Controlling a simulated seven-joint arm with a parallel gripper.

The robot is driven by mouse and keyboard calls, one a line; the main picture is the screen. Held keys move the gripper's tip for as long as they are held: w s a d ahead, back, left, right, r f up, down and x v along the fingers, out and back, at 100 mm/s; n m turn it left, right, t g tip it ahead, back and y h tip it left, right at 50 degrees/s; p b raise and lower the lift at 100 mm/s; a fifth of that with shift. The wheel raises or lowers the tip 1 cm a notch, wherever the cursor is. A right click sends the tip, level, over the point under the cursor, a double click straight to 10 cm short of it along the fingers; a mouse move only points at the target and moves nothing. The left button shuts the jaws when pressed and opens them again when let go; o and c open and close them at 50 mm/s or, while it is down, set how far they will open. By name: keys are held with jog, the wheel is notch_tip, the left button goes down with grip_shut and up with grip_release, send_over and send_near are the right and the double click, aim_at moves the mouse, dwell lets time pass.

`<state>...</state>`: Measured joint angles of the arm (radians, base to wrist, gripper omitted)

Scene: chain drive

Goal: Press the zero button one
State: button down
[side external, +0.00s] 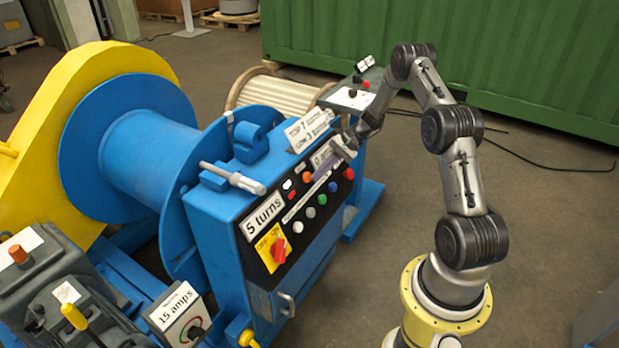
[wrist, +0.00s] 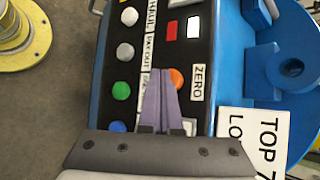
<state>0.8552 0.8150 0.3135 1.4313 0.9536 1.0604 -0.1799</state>
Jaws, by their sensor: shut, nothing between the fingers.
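The zero button is an orange round button (wrist: 177,78) beside a white "ZERO" label (wrist: 198,82) in the wrist view. It seems to be the orange button (side external: 307,177) on the blue control box in the side view. My gripper (wrist: 160,73) is shut and empty. In the wrist view its fingertips lie just left of the orange button and overlap its left edge. In the side view my gripper (side external: 343,150) is over the upper right part of the panel. I cannot tell whether the fingertips touch the panel.
Near the fingers are a green button (wrist: 121,91), a blue button (wrist: 117,126), white buttons and a red one (wrist: 172,30). A "TOP 7" sign (side external: 309,130) stands on the box (side external: 215,215). A red switch (side external: 278,250) sits lower left. Floor to the right is open.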

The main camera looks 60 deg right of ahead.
jog(key=shift+w+f, duration=0.25)
jog(key=shift+w, duration=0.2)
dwell(0.8)
jog(key=shift+s+r, duration=0.1)
jog(key=shift+s, duration=0.05)
dwell(0.6)
jog(key=shift+s+r, duration=0.3)
jog(key=shift+s, duration=0.4)
jog(key=shift+s+r, duration=0.4)
jog(key=shift+s, duration=0.35)
jog(key=shift+s+r, duration=0.35)
jog(key=shift+s, duration=0.4)
jog(key=shift+s+r, duration=0.4)
jog(key=shift+s, duration=0.35)
jog(key=shift+w+a, duration=0.1)
